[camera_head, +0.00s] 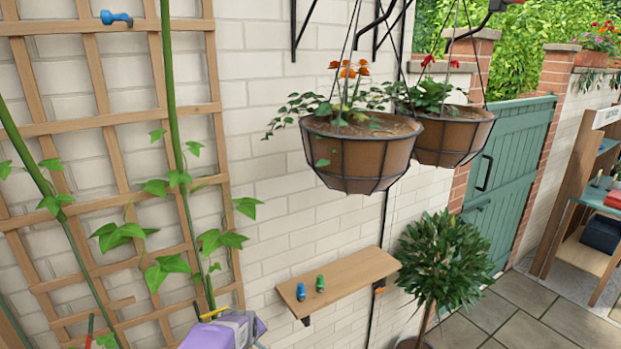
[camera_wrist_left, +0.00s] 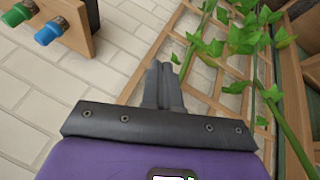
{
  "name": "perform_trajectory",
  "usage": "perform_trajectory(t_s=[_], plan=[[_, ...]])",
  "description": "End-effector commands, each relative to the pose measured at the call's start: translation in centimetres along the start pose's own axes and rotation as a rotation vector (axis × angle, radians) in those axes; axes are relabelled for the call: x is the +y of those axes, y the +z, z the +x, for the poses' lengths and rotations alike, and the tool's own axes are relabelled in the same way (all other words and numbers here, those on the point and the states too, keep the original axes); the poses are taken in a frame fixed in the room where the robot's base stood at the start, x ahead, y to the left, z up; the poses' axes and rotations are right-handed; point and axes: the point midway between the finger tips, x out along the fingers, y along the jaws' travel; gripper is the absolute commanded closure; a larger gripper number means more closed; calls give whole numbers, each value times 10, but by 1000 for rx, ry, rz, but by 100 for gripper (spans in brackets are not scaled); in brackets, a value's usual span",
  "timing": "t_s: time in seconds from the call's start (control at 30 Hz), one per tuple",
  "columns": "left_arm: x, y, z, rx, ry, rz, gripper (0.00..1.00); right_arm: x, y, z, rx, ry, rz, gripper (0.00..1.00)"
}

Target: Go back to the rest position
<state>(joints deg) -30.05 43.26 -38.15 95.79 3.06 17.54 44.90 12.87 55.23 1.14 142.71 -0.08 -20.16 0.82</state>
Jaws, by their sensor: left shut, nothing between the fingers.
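My left gripper (camera_wrist_left: 163,85) shows in the wrist view with its two dark fingers pressed together and nothing between them. In the head view only part of its purple and grey body (camera_head: 228,330) shows at the bottom edge, in front of the wall near the trellis. My right gripper is in neither view.
A wooden trellis (camera_head: 128,127) with climbing vines stands at left, with a blue clip (camera_head: 116,18) at its top. A wall shelf (camera_head: 345,280) bears a blue clip (camera_head: 301,291) and a green clip (camera_head: 320,283). Two hanging baskets (camera_head: 360,160) (camera_head: 455,135) hang above. A potted bush (camera_head: 443,262) stands right.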

Motion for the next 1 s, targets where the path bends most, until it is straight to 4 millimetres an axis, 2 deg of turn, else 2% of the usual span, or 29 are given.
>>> perform_trajectory(t_s=[0.03,0.2,0.27,0.3,0.43,0.5,0.6,0.7,0.83,1.0], plan=[[-31,26,36,-40,-30,25,100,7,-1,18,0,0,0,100],[-107,107,108,-167,-71,139,100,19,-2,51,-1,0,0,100],[-134,139,128,-219,-78,179,100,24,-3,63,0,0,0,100],[-152,161,140,-254,-79,204,100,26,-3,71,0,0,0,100],[-207,240,170,-375,-63,285,100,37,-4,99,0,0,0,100],[-233,284,179,-443,-40,326,100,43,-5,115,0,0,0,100],[-261,341,182,-527,10,379,100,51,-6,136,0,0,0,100],[-276,380,177,-584,61,417,100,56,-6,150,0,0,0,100],[-283,405,169,-620,106,445,100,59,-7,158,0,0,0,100],[-283,410,165,-627,120,454,100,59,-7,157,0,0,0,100]])
